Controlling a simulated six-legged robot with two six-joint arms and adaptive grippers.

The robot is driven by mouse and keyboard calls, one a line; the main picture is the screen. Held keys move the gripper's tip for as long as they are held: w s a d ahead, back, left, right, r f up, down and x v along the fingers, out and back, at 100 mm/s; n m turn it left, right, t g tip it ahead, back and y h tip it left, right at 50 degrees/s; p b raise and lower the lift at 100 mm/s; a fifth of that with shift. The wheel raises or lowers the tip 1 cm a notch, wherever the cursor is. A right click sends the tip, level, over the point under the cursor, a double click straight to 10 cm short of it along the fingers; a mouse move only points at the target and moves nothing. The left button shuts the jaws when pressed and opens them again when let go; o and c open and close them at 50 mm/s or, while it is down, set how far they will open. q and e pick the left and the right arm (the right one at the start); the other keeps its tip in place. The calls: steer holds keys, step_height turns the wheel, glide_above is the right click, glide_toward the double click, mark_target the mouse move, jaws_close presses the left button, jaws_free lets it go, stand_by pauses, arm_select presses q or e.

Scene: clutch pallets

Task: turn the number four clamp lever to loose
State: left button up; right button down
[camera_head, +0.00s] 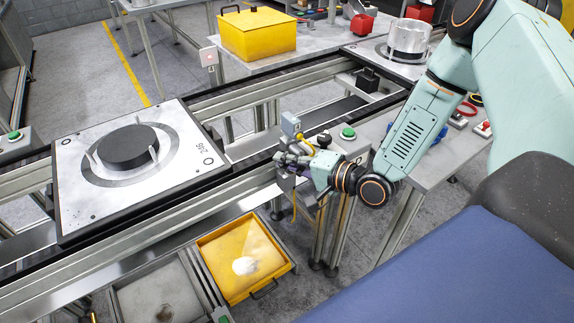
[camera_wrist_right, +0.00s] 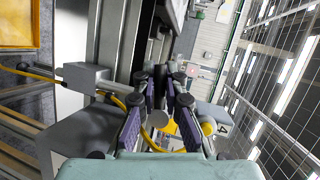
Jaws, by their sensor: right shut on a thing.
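My right gripper (camera_head: 292,158) is at the near side rail of the conveyor, right of the pallet. In the right wrist view its purple-padded fingers (camera_wrist_right: 165,88) are close together, shut on a narrow thing mostly hidden between them, which looks like the clamp lever. Which way the lever points cannot be told. My left gripper is not in view.
A pallet marked 246 (camera_head: 80,180) carries a dark clutch disc (camera_head: 128,147) on the conveyor. A green button (camera_head: 348,132) stands close behind my right wrist. A yellow bin (camera_head: 272,287) lies below the rail. A yellow cable (camera_wrist_right: 45,77) runs near the fingers.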

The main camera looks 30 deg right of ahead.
steer(key=shift+r, duration=0.1)
stand_by(0.5)
steer(key=c, duration=1.4)
jaws_free()
